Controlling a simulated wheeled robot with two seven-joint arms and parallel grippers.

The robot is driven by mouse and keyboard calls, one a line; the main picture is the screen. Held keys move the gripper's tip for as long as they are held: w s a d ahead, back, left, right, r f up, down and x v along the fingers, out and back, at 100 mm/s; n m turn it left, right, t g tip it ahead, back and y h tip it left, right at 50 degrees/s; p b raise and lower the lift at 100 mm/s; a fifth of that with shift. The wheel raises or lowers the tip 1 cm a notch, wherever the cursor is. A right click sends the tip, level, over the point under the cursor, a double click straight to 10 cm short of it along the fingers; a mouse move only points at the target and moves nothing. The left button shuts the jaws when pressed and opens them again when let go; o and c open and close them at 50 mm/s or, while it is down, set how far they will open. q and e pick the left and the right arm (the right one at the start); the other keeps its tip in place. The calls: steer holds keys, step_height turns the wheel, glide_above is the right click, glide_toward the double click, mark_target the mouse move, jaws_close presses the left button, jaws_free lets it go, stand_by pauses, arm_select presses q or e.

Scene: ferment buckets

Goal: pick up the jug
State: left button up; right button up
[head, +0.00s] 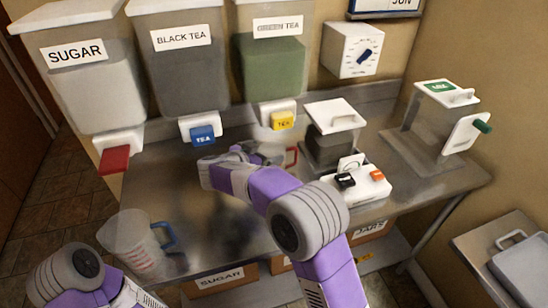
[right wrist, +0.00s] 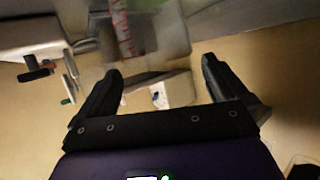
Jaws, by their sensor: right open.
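A second clear jug with a blue handle and red marks (head: 132,246) stands at the table's front left. A clear vessel with red marks (right wrist: 122,35) shows blurred beyond the fingertips. My left arm is at lower left; its gripper is out of view.
Sugar (head: 80,85), black tea (head: 183,65) and green tea (head: 270,65) dispensers hang above the table. A dark lidded container (head: 333,143), a white switch box (head: 357,190) and a lidded bin (head: 437,125) stand right. The table's middle is clear.

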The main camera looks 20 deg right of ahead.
mark_target(280, 147)
steer(key=x, duration=0.6)
steer(key=shift+s+d+f, duration=0.1)
steer(key=shift+d+f, duration=0.05)
steer(key=shift+f, duration=0.05)
steer(key=shift+c, duration=0.5)
steer(key=shift+r, duration=0.1)
steer(key=c, duration=1)
